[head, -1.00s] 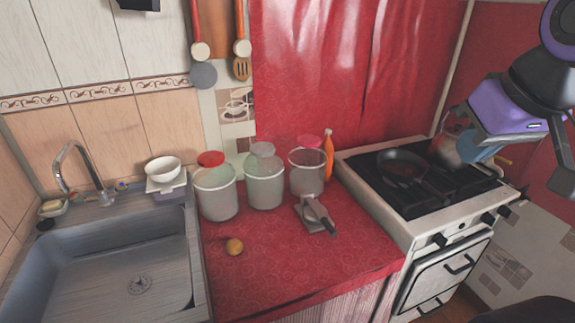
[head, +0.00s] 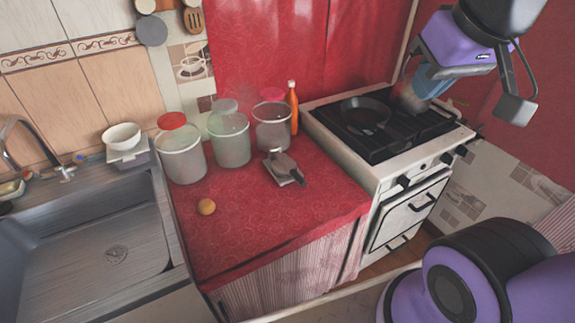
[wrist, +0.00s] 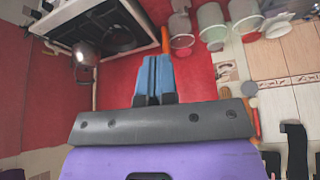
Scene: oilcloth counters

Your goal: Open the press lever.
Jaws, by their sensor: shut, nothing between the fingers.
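The press (head: 282,170) is a small grey plate-like device on the red counter in the head view, in front of the right-hand jar. Its dark grey lever (head: 294,174) lies low over the base and points to the front right; its exact angle is hard to tell. My gripper (head: 420,90) is up at the right, in front of the stove's far right side in the picture, well apart from the press. In the wrist view its blue fingers (wrist: 155,62) are together with nothing between them. I cannot make out the press in the wrist view.
Several lidded jars (head: 229,140) and an orange bottle (head: 292,108) stand behind the press. A round yellow-brown thing (head: 206,207) lies at the counter's front left. A pan (head: 365,112) sits on the stove (head: 398,150) to the right. The sink (head: 95,245) is at left.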

